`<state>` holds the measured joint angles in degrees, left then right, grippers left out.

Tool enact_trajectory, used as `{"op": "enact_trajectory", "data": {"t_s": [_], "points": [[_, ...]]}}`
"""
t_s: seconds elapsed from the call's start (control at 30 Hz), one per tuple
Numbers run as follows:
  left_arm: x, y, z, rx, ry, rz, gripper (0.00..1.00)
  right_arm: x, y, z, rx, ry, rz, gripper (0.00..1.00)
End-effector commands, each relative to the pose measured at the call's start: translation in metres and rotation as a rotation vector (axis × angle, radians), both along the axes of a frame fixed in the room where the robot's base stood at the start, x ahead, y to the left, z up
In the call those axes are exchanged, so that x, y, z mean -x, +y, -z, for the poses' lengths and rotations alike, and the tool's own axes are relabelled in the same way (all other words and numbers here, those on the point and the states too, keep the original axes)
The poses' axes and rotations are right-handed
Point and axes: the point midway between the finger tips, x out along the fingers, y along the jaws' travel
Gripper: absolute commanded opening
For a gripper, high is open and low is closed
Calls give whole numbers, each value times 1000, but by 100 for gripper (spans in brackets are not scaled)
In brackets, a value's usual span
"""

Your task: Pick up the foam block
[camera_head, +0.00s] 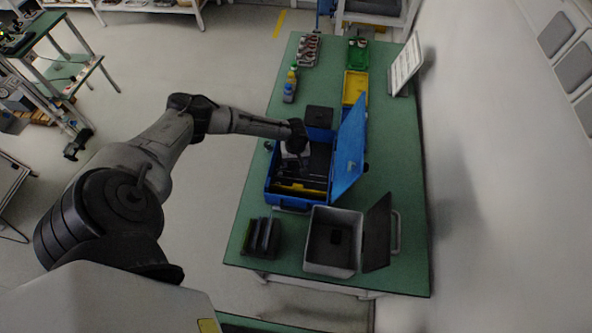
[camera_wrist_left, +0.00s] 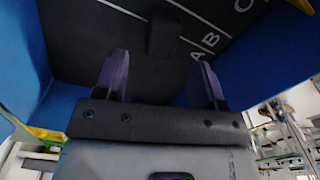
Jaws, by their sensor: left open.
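My left gripper (camera_head: 294,160) is lowered over the open blue case (camera_head: 318,206) on the green table. In the left wrist view the two fingers (camera_wrist_left: 160,84) are apart with nothing between them. Beyond the fingertips lies a dark panel (camera_wrist_left: 95,45) with white lines and letters, between blue case walls (camera_wrist_left: 265,72). A small dark block (camera_wrist_left: 163,35) sits on that panel, apart from the fingers; it may be the foam block, but I cannot tell for sure. In the head view the gripper and wrist hide part of the case interior.
The case's blue lid (camera_head: 349,150) stands open on the right. A grey box (camera_head: 318,268) with an open dark lid is in front, beside a dark rack (camera_head: 261,238).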

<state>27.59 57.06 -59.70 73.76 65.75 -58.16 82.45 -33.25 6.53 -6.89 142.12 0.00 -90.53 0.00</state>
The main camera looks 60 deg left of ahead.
Motion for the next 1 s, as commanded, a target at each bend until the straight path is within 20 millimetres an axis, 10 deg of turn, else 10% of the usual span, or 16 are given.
{"op": "enact_trajectory", "data": {"t_s": [0.57,1.0], "points": [[0,-1,34,0,1,0,64,0,-3,4,11,-1,-7,38],[0,-1,34,1,1,-1,24,0,-2,4,8,0,-5,38]]}}
